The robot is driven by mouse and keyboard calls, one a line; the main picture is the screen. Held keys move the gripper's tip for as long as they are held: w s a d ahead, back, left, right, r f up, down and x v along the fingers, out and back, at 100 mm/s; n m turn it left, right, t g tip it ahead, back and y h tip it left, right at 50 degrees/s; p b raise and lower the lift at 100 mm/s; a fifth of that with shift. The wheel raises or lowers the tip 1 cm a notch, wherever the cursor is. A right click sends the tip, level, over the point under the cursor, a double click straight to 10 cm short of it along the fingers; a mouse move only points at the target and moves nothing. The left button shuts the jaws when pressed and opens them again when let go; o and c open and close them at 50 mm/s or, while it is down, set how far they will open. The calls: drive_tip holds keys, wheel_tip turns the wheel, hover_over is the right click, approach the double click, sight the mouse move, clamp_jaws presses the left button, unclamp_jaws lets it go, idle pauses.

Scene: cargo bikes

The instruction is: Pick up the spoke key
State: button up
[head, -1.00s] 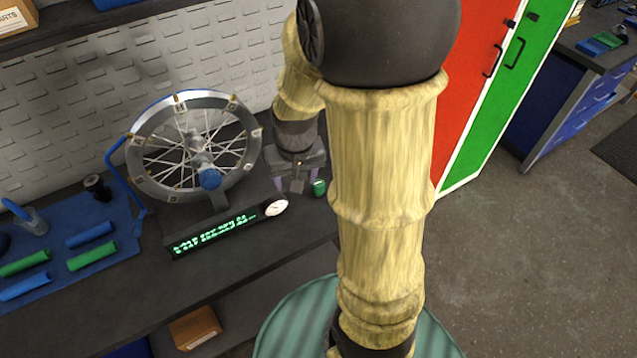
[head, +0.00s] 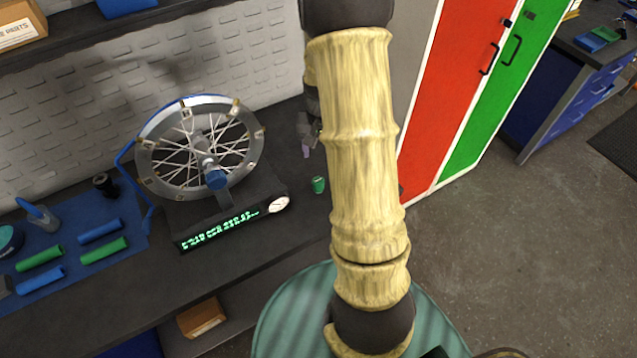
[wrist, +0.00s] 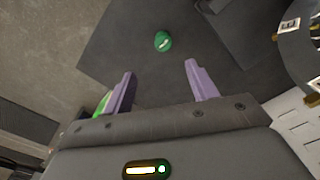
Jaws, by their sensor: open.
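A small green round piece (head: 319,184), which I take to be the spoke key, stands on the dark bench to the right of the wheel stand. In the wrist view the green piece (wrist: 163,41) shows a pale mark on top and lies beyond the fingertips, roughly centred between them. My gripper (wrist: 159,68) is open, with two purple fingers apart and nothing between them. In the head view my gripper (head: 307,148) is mostly hidden behind my arm; one purple finger shows behind the green piece, apart from it.
Green and blue rolls lie on a blue mat (head: 75,285) farther left. A red cabinet door (head: 450,95) rises at right. The bench around the green piece is clear.

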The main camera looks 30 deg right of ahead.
sight(318, 180)
wheel_tip(318, 180, down, 9)
drive_tip(key=shift+f+p, duration=0.2)
drive_tip(key=shift+p, duration=0.8)
drive_tip(key=shift+f, duration=0.1)
drive_tip(key=shift+w+a+f+p, duration=0.1)
drive_tip(key=shift+a+f+p, duration=0.05)
drive_tip(key=shift+f+p, duration=0.45)
drive_tip(key=shift+w+a+f+p, duration=0.15)
drive_tip(key=shift+f+p, duration=0.5)
drive_tip(key=shift+f, duration=1.25)
drive_tip(key=c, duration=1.1)
drive_tip(key=shift+r, duration=0.1)
